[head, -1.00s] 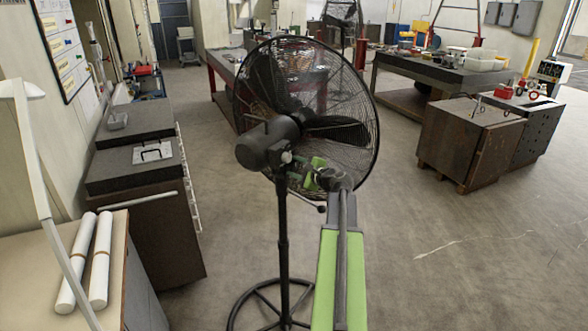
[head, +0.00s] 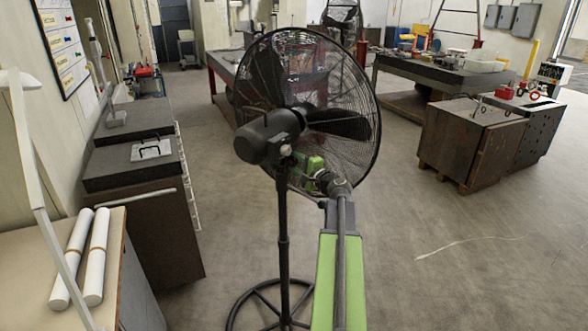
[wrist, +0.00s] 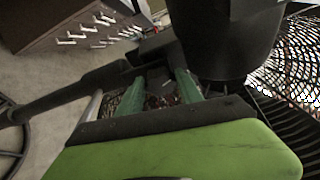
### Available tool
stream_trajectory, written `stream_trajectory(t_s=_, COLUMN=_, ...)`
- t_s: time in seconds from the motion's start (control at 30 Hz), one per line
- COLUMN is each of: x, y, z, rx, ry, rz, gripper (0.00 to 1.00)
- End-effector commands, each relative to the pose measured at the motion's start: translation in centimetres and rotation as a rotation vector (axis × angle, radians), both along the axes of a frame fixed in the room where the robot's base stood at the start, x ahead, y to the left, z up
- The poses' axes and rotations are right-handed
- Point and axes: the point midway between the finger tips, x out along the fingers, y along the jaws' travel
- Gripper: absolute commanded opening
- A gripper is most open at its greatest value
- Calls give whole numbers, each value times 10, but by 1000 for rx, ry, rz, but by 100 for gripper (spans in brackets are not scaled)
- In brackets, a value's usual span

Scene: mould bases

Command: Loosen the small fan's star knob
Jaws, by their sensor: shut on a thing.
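The black pedestal fan stands in the middle of the head view, with its motor housing (head: 262,140) facing me and its round wire cage (head: 372,105) behind. Its pole (head: 282,220) goes down to a ring base. My gripper (head: 300,168) is at the joint below the motor housing, partly hidden by my wrist. In the wrist view the two green fingers of my gripper (wrist: 155,72) reach to a dark bracket (wrist: 155,45) beside the motor housing (wrist: 222,40). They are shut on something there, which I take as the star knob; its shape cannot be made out.
A desk (head: 120,240) with two white rolls stands at the left, near dark cabinets (head: 130,170). A brown cabinet (head: 465,145) and workbenches stand at the right and back. The floor right of the fan is clear.

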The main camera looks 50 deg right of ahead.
Motion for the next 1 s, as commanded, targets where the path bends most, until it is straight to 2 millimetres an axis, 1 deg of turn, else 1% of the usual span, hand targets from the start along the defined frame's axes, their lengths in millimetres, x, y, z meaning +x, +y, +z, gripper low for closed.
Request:
stream_trajectory(t_s=0.03, x=0, y=-1, z=-5, rx=-41, ry=-10, rz=-3, gripper=2)
stream_trajectory(t_s=0.7, x=0, y=-6, z=-8, rx=-660, ry=-121, rz=-8, gripper=2)
stream_trajectory(t_s=1.0, x=0, y=-7, z=-7, rx=-883, ry=-159, rz=-8, gripper=2)
